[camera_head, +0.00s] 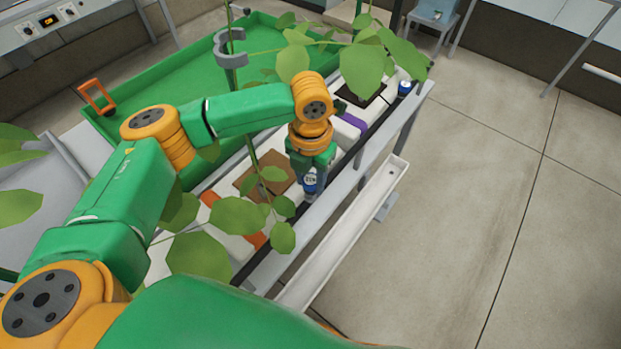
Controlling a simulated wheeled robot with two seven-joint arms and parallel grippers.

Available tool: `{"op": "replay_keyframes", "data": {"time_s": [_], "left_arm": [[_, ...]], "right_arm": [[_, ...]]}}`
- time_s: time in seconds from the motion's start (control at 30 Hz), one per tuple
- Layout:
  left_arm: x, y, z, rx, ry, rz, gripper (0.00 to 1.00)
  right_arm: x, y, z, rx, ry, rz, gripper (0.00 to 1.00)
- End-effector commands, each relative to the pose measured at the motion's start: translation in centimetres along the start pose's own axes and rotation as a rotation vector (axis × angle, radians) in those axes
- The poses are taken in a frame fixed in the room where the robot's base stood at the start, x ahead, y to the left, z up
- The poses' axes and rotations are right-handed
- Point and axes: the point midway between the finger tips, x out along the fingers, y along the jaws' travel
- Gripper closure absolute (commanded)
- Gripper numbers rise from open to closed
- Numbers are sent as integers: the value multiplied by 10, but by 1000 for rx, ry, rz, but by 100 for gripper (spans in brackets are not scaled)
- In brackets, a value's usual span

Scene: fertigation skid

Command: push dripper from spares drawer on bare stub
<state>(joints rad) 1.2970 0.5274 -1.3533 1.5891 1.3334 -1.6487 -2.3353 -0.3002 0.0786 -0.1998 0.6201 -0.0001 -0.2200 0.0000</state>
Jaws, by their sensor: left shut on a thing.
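My left gripper (311,164) points down over the near side of the planted row, shut on a small blue dripper (310,183) with a pale label. The dripper is beside or over the black pipe (264,264) that runs along the row. I cannot tell whether it touches the pipe or a stub, as the gripper and leaves hide its surroundings. Another blue dripper (404,88) sits at the far end of the pipe. No bare stub shows clearly, and I cannot make out the spares drawer. My right gripper is not in view.
Leafy plants (200,256) overhang the row close to my arm. White slabs (228,243) lie beside the pipe. A white gutter (343,235) runs along the right, with open floor (480,200) beyond. A green tray (270,40) lies behind, with a grey clamp (230,48) above.

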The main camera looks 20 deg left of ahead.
Motion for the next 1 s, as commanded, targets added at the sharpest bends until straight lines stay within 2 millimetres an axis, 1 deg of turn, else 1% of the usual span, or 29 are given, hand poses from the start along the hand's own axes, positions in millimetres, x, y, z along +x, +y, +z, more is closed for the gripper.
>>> {"op": "replay_keyframes", "data": {"time_s": [0.3, 0.63, 1.0], "left_arm": [[0, 0, 0, -1, 1, 0, 100], [10, 0, 1, -1, 1, 0, 100], [10, 0, 1, -1, 0, 1, 100]], "right_arm": [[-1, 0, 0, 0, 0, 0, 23], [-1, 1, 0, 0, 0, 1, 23], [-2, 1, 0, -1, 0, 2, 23]]}}
